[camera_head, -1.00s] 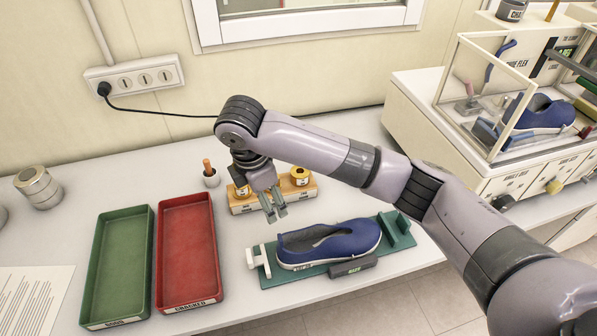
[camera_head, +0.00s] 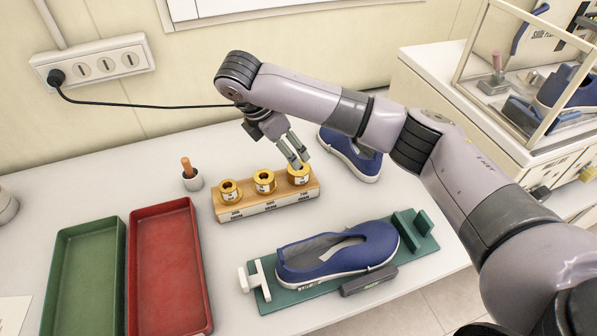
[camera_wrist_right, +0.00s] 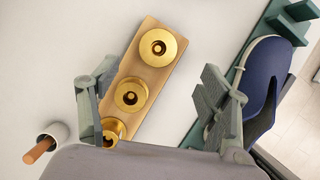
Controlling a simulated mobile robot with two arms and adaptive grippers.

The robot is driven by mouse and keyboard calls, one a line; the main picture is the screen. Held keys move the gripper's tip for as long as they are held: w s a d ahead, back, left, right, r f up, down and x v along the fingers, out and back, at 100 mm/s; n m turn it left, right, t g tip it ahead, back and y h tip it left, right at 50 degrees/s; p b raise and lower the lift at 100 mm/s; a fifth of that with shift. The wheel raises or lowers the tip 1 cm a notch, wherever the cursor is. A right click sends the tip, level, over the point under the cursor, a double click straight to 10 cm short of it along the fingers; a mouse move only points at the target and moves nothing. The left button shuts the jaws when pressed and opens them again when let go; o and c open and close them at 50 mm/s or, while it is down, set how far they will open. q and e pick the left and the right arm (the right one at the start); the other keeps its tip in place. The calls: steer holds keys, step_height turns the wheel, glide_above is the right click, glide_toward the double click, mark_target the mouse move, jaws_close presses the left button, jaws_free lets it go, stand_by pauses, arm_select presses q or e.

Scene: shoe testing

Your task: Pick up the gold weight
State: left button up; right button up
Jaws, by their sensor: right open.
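Three gold weights stand in a row on a wooden block: a left one (camera_head: 230,192), a middle one (camera_head: 264,182) and a right one (camera_head: 299,177). The block (camera_head: 268,207) has labels along its front. My right gripper (camera_head: 300,161) is open, tilted downward, with its fingertips at or just above the right weight; contact cannot be told. In the right wrist view the open fingers (camera_wrist_right: 160,95) appear on either side of the block, and the lowest weight is partly hidden by the gripper body. My left gripper is not in view.
A blue shoe (camera_head: 340,252) lies on a green fixture (camera_head: 415,240) in front of the block. Another shoe (camera_head: 350,155) is behind my right gripper. A small cup (camera_head: 192,180), a red tray (camera_head: 170,275) and a green tray (camera_head: 85,280) are to the left.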

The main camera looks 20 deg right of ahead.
mark_target(300, 170)
steer(key=x, duration=0.1)
steer(key=p+x, duration=0.1)
steer(key=x, duration=0.1)
steer(key=shift+w+d+f, duration=0.1)
steer(key=shift+w+f, duration=0.15)
steer(key=shift+w, duration=0.1)
steer(key=shift+x, duration=0.75)
steer(key=shift+s+f+p, duration=0.1)
steer(key=shift+f+p, duration=0.1)
steer(key=shift+p, duration=0.1)
steer(key=x, duration=0.1)
steer(key=p+x, duration=0.1)
steer(key=x, duration=0.1)
steer(key=p+x, duration=0.1)
steer(key=shift+s+f, duration=0.15)
steer(key=shift+f, duration=0.4)
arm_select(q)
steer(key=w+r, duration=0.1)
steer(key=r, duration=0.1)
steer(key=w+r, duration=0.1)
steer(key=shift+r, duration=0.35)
arm_select(e)
steer(key=shift+c, duration=0.2)
steer(key=c, duration=0.5)
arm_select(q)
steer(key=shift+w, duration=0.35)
arm_select(e)
jaws_close()
